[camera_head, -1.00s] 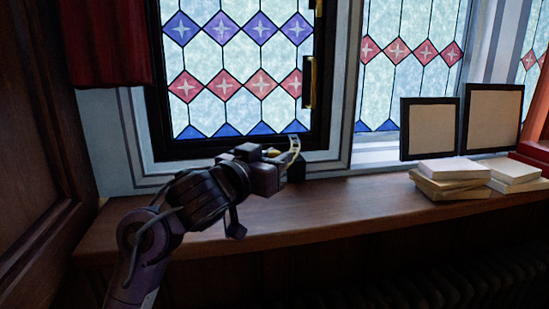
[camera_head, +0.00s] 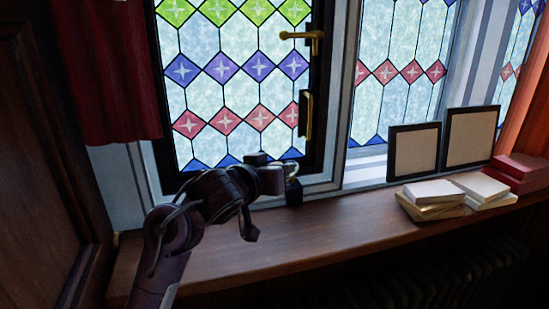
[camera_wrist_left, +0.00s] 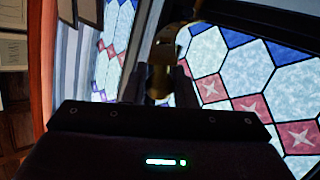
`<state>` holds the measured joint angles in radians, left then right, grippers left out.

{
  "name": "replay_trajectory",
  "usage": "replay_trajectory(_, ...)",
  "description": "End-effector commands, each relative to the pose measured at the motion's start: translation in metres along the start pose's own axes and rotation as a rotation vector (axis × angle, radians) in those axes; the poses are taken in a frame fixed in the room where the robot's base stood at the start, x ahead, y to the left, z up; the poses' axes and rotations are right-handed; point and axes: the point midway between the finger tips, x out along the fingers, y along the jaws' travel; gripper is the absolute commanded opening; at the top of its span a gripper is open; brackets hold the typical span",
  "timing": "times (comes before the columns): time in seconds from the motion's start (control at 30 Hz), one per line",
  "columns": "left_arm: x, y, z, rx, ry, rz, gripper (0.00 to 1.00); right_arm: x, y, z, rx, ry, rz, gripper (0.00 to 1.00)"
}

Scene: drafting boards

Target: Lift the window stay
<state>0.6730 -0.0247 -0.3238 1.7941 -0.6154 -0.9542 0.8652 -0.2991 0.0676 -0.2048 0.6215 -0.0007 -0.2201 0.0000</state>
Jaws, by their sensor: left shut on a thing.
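The window stay (camera_wrist_left: 165,52) is a brass, curved piece at the bottom of the dark window frame. In the left wrist view it stands between the two dark fingers of my left gripper (camera_wrist_left: 158,85), which are shut on it. In the head view my left gripper (camera_head: 284,172) is at the lower right corner of the window, just above the sill. Only a small pale curved bit of the stay (camera_head: 292,168) shows there; the gripper hides the rest. I cannot tell whether the stay is raised off its rest. My right gripper is in neither view.
A brass handle (camera_head: 304,38) is higher on the frame. Stacked books (camera_head: 432,200) and two framed panels (camera_head: 414,152) stand right. A red curtain (camera_head: 105,80) hangs left. The middle sill is clear.

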Motion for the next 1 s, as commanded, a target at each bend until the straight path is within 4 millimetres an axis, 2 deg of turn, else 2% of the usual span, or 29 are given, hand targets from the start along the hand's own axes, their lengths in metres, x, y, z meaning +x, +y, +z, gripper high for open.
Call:
replay_trajectory(0.03, -0.002, 0.003, -0.014, -0.013, -0.011, 0.003, 0.0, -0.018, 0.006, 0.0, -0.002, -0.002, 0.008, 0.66)
replay_trajectory(0.2, 0.001, 0.001, -0.027, -0.06, -0.057, 0.005, 0.0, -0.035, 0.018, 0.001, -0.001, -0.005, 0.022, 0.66)
replay_trajectory(0.63, 0.003, -0.001, -0.026, -0.079, -0.079, 0.006, 0.0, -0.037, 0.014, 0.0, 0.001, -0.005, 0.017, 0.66)
replay_trajectory(0.67, 0.003, -0.001, -0.026, -0.079, -0.079, 0.006, 0.27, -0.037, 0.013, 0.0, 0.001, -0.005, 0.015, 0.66)
replay_trajectory(0.8, 0.003, -0.001, -0.026, -0.079, -0.079, 0.006, 0.44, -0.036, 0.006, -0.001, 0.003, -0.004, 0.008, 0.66)
replay_trajectory(1.0, 0.003, 0.0, -0.026, -0.078, -0.08, 0.006, 0.44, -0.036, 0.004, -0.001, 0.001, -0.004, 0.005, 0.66)
